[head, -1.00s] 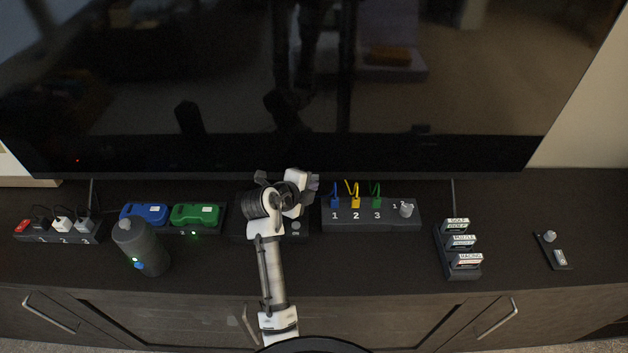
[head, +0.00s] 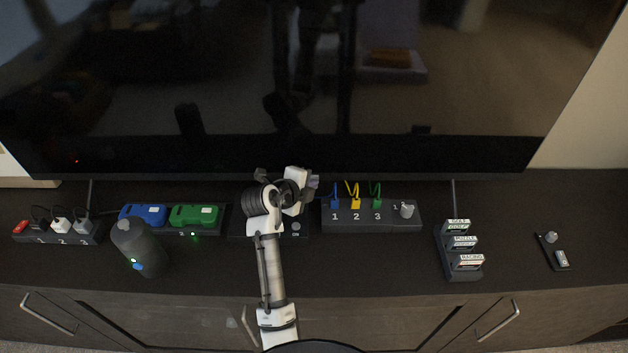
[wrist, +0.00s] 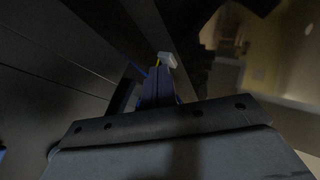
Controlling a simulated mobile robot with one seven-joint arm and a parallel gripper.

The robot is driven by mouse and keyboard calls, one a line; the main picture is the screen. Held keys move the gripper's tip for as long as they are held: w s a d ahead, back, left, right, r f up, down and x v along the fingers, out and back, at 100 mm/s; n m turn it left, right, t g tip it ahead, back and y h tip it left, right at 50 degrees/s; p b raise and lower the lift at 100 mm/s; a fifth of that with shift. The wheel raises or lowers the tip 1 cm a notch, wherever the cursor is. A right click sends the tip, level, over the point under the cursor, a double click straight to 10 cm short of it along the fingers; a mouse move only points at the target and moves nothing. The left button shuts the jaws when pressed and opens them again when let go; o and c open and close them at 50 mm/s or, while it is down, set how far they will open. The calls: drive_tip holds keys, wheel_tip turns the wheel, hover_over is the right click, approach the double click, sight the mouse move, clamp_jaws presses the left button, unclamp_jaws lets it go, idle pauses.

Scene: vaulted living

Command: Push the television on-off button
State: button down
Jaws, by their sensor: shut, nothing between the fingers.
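The television (head: 400,90) is a large dark screen standing at the back of the cabinet. A small red light (head: 77,161) glows at its lower left edge. No button can be made out on the television itself. A flat dark panel with a round grey button (head: 296,227) and a small label that seems to read "ON" lies below its lower edge, partly hidden by my arm. My gripper (head: 313,184) is in front of the screen's lower edge, above and behind that panel. Its fingers are shut and empty in the wrist view (wrist: 158,88).
To the right is a block with blue, yellow and green cables (head: 370,224), then a cartridge rack (head: 462,272) and a small dark device (head: 553,252).

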drive_tip(key=shift+s+b, duration=0.3)
drive_tip(key=shift+s, duration=0.6)
drive_tip(key=shift+s+b, duration=0.6)
drive_tip(key=shift+s, duration=2.4)
